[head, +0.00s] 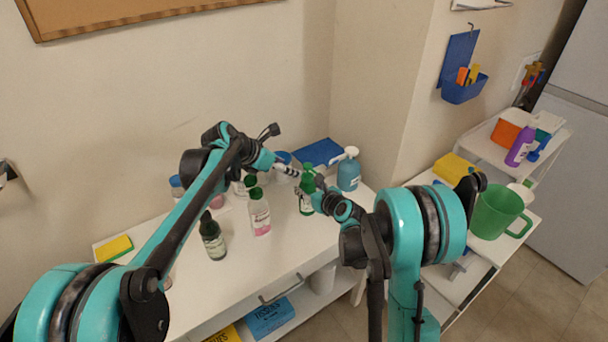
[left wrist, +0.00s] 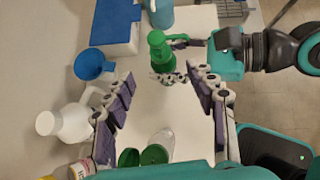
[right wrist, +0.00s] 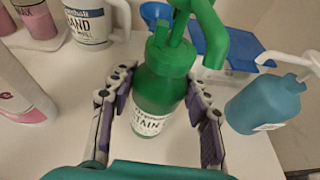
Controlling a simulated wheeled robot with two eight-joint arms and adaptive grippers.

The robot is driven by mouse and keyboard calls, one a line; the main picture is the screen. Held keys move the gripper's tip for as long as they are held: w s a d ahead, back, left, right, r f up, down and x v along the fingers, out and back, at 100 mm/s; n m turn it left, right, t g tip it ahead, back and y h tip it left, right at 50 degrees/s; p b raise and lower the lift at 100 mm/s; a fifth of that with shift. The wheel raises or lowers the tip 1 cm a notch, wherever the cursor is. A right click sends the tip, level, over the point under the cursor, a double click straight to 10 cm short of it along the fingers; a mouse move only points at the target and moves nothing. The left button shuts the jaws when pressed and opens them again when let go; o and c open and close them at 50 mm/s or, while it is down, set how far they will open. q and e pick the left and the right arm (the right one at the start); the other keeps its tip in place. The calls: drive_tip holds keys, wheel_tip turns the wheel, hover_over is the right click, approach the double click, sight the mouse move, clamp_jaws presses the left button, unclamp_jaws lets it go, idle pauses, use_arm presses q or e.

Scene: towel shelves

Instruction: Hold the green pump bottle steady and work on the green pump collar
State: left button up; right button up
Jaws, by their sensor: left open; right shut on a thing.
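The green pump bottle (head: 307,201) stands upright on the white table. It fills the middle of the right wrist view (right wrist: 158,92), its label partly visible. My right gripper (right wrist: 161,80) is shut on its body, one finger on each side. The green pump collar (right wrist: 171,48) sits at the bottle's neck under the green pump head, above those fingers. In the left wrist view the bottle (left wrist: 160,62) shows from above near the fingertips. My left gripper (left wrist: 162,78) is open and empty, its fingers apart on either side of the view, close to the bottle top.
A blue pump bottle (head: 348,172) stands right of the green one, with a blue box (head: 319,152) behind. A pink-and-white bottle (head: 260,214) and a dark bottle (head: 212,240) stand left. A blue funnel (left wrist: 92,64) and white jug (left wrist: 70,122) are near my left gripper.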

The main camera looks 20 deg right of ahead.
sight(304, 174)
use_arm(q)
drive_tip(key=x, duration=1)
drive_tip(key=shift+d+f, duration=0.1)
drive_tip(key=shift+d, duration=0.1)
drive_tip(key=c, duration=1.2)
